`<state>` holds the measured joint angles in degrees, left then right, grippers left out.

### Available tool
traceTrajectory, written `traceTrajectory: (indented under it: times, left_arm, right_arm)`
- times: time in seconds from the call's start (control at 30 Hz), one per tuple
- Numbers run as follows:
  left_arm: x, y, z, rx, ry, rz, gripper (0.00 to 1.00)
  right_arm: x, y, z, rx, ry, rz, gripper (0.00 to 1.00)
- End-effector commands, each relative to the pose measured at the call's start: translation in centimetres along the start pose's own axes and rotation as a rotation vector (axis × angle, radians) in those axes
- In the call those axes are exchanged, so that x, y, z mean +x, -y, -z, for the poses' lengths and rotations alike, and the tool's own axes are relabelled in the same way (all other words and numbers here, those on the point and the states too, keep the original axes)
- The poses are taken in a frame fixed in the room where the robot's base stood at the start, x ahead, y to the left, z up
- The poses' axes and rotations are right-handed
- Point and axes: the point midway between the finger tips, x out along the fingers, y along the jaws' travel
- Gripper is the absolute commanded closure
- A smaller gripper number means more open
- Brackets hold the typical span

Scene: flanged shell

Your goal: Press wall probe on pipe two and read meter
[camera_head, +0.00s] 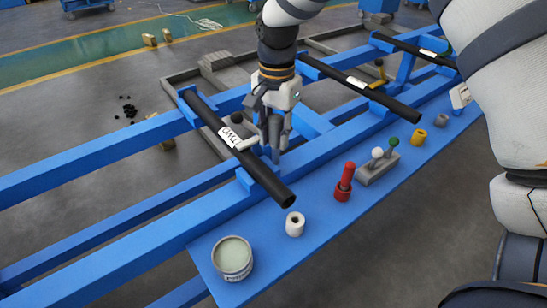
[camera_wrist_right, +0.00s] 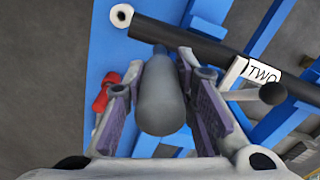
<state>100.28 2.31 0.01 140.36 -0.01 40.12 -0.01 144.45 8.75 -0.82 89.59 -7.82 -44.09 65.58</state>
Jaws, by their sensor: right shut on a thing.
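The black pipe (camera_head: 263,178) lies across the blue rails, and its white label (camera_wrist_right: 264,74) reads TWO in the wrist view. The pipe also shows there (camera_wrist_right: 180,42). My right gripper (camera_head: 273,132) is over the pipe's near half, pointing down. In the wrist view the gripper (camera_wrist_right: 160,95) is shut on a grey rounded cylinder, taken as the wall probe (camera_wrist_right: 163,105). Its dark far end is close to the pipe; I cannot tell whether they touch. A white box (camera_head: 460,95) at the far right may be the meter; no reading is legible. My left gripper is not in view.
A blue shelf (camera_head: 330,222) carries an open tin (camera_head: 233,257), a white roll (camera_head: 295,224), a red tool (camera_head: 344,182) and a grey block (camera_head: 378,168) with white and green balls. Another labelled black pipe (camera_head: 385,98) lies to the right. A white rod with a dark ball (camera_wrist_right: 272,93) sits near the label.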

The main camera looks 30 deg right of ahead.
Motion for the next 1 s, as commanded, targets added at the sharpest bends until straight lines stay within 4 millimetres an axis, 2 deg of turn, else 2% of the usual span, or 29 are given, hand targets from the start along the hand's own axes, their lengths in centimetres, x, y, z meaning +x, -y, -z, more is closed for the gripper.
traceTrajectory:
  times: [0.3, 0.43, 0.6, 1.0]
  left_arm:
    - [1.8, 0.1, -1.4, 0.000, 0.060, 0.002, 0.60]
    - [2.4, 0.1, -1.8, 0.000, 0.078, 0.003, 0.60]
    - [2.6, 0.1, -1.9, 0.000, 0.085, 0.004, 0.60]
    - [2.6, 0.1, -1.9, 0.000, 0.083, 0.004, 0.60]
  right_arm:
    - [4.4, -0.1, 0.1, 0.013, 0.006, -0.013, 1.00]
    - [5.7, -0.1, 0.1, 0.012, 0.005, -0.010, 1.00]
    - [6.2, 0.0, 0.1, 0.011, 0.002, -0.004, 1.00]
    - [6.1, 0.0, 0.1, 0.011, 0.001, -0.001, 1.00]
